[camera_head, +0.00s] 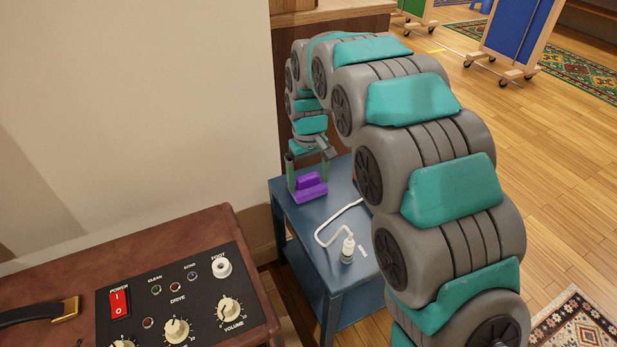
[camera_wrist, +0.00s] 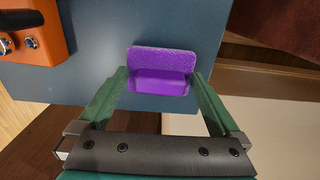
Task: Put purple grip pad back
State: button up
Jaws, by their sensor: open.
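The purple grip pad (camera_head: 309,188) rests on the blue side table (camera_head: 301,223), near its back left edge. It has a wide flat base with a raised block, and it also shows in the wrist view (camera_wrist: 161,62). My gripper (camera_head: 307,172) is directly above and around it, pointing down. In the wrist view its two green fingers (camera_wrist: 160,82) are spread, one on each side of the pad. Small gaps appear between the fingers and the raised block, so I cannot tell that either finger touches it.
A white cable with a plug (camera_head: 347,246) lies on the table's front. A brown amplifier (camera_head: 160,238) with knobs and a red power switch stands at the lower left. An orange box (camera_wrist: 38,30) is at the table's corner in the wrist view. A beige wall (camera_head: 150,100) is close behind.

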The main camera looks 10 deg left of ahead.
aim_at(309, 177)
notch_tip(309, 177, up, 12)
jog(key=shift+r, duration=0.15)
dwell(0.4)
